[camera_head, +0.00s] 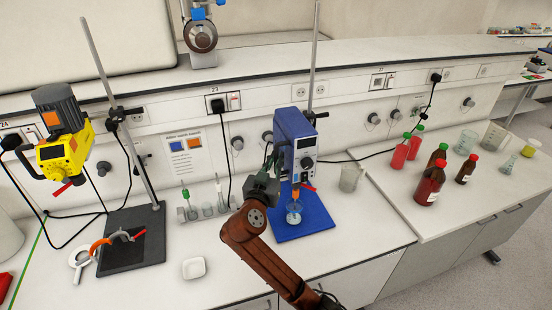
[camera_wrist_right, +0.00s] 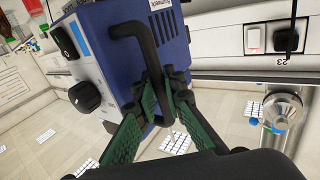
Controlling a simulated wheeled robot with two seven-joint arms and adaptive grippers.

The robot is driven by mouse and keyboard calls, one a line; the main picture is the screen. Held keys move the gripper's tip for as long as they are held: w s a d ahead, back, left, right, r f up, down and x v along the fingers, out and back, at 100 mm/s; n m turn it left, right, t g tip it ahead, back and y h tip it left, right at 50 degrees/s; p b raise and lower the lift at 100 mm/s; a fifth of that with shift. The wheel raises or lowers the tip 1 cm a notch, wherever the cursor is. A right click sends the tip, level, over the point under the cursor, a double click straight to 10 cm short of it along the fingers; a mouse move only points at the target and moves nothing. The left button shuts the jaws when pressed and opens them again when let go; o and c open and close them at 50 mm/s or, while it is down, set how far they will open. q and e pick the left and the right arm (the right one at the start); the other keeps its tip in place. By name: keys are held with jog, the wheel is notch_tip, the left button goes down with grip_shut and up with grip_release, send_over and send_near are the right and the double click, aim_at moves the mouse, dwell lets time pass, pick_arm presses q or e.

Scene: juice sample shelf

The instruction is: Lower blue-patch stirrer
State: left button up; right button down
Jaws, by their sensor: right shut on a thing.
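The blue stirrer (camera_head: 296,142) with a grey control front is mounted on an upright rod (camera_head: 313,70) above a blue base plate (camera_head: 322,222). A glass vessel (camera_head: 293,217) stands on the plate under its orange lower part. My right gripper (camera_head: 270,172) is at the stirrer's left side. In the right wrist view, the stirrer (camera_wrist_right: 115,55) shows a blue patch (camera_wrist_right: 79,38), a black knob and a black handle (camera_wrist_right: 148,50). My right gripper (camera_wrist_right: 163,98) is shut on this handle between its green pads. My left gripper is not in view.
A yellow stirrer (camera_head: 64,150) hangs on another rod at left, over a black base (camera_head: 130,252). A wall note (camera_head: 187,150) has orange and blue squares. A small rack (camera_head: 205,208), a white dish (camera_head: 194,268) and a beaker (camera_head: 350,178) stand nearby. Bottles (camera_head: 428,186) are at right.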

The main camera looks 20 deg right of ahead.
jog(key=shift+f, duration=0.5)
jog(key=c, duration=2.3)
grip_release()
jog(key=shift+r, duration=0.15)
jog(key=v, duration=1.2)
jog(key=shift+a, duration=0.1)
